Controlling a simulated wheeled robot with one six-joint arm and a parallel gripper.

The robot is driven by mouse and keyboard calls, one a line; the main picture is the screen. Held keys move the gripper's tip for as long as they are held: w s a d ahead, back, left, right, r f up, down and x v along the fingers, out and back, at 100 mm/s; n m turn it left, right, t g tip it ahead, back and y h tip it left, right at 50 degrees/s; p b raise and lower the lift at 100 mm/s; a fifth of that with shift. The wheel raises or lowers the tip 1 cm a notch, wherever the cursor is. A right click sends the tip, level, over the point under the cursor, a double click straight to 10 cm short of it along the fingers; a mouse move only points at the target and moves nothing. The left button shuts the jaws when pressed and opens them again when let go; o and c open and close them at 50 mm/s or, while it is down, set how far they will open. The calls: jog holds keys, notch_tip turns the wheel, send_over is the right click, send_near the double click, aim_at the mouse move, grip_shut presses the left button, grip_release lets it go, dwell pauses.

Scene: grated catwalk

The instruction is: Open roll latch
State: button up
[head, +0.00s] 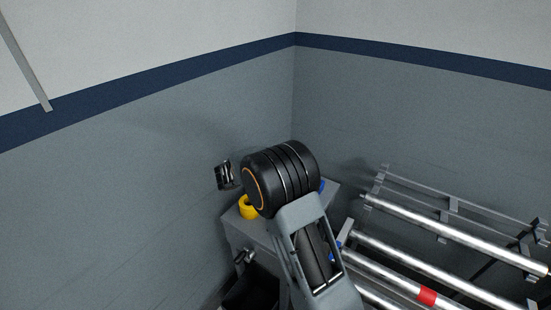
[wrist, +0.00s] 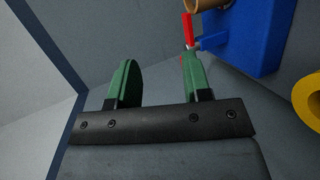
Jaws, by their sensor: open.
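In the wrist view, my gripper (wrist: 160,68) shows two green fingers spread apart with nothing between them. A thin red lever (wrist: 188,30), which looks like the latch, stands near the tip of the right finger. I cannot tell whether they touch. The lever is beside a blue holder (wrist: 243,42) with a short blue arm. Part of a brown roll (wrist: 205,4) shows at the top edge above the lever. In the head view my arm hides the lever and the holder's front.
A yellow roll (wrist: 310,97) is at the right edge of the wrist view; the yellow roll also shows in the head view (head: 248,208) on a grey bench (head: 236,229). A rack of metal pipes (head: 450,232) stands at right. Grey walls (head: 400,110) meet in a corner behind.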

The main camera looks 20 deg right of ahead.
jog(key=w+a+f+n+t+h, duration=0.1)
jog(key=w+a+f+n+t, duration=0.3)
jog(key=w+f, duration=0.4)
jog(key=shift+m+t, duration=0.4)
jog(key=shift+t, duration=0.4)
jog(key=x, duration=0.4)
jog(key=p+x, duration=0.1)
jog(key=x, duration=0.4)
jog(key=r+x, duration=0.1)
jog(key=x, duration=0.4)
jog(key=shift+w, duration=0.2)
jog(key=shift+c, duration=0.3)
jog(key=shift+f, duration=0.1)
grip_shut()
